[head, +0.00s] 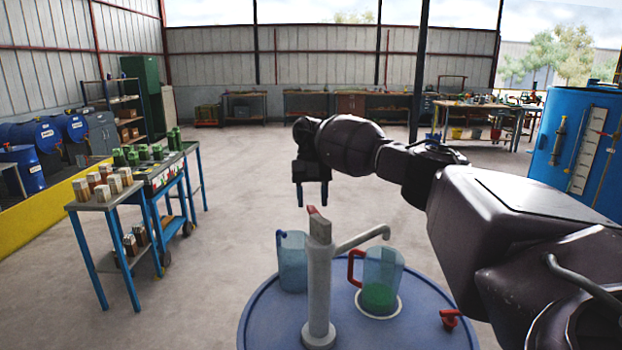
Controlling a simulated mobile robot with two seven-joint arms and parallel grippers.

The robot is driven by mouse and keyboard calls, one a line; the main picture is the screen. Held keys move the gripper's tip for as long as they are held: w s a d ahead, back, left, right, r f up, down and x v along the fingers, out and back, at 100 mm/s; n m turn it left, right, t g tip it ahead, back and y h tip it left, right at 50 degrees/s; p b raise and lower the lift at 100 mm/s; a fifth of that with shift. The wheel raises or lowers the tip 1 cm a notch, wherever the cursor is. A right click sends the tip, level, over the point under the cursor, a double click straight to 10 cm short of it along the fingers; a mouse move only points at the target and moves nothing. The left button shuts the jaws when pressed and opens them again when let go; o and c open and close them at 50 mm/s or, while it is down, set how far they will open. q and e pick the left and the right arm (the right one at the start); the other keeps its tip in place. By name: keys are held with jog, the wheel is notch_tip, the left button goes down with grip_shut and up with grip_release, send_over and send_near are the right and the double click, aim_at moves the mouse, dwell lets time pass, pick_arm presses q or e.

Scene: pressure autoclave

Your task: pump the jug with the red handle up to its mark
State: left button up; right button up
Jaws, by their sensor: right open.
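The jug with the red handle (384,268) stands on a round pale base on the blue drum top (270,330), under the spout side of the pump. It is clear with green liquid in its lower part; its mark cannot be made out. The grey pump (318,275) stands upright with its spout (365,238) reaching right over the jug. A red part (313,210) tops the pump. A second bluish jug (292,262) stands behind the pump at left. My right gripper (313,194) is open and empty, above the pump's top and apart from it. My left gripper is not in view.
A red tap-like fitting (450,318) sits at the drum top's right. A blue-legged table (105,203) with boxes and a cart with green bottles stand at left. A tall blue tank (575,140) stands at right. Floor between is clear.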

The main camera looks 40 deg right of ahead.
jog(key=v, duration=0.5)
jog(key=shift+p, duration=0.3)
jog(key=shift+p+v, duration=0.35)
jog(key=shift+v, duration=0.6)
jog(key=shift+w+r, duration=0.1)
jog(key=shift+r, duration=0.1)
jog(key=shift+d+f, duration=0.1)
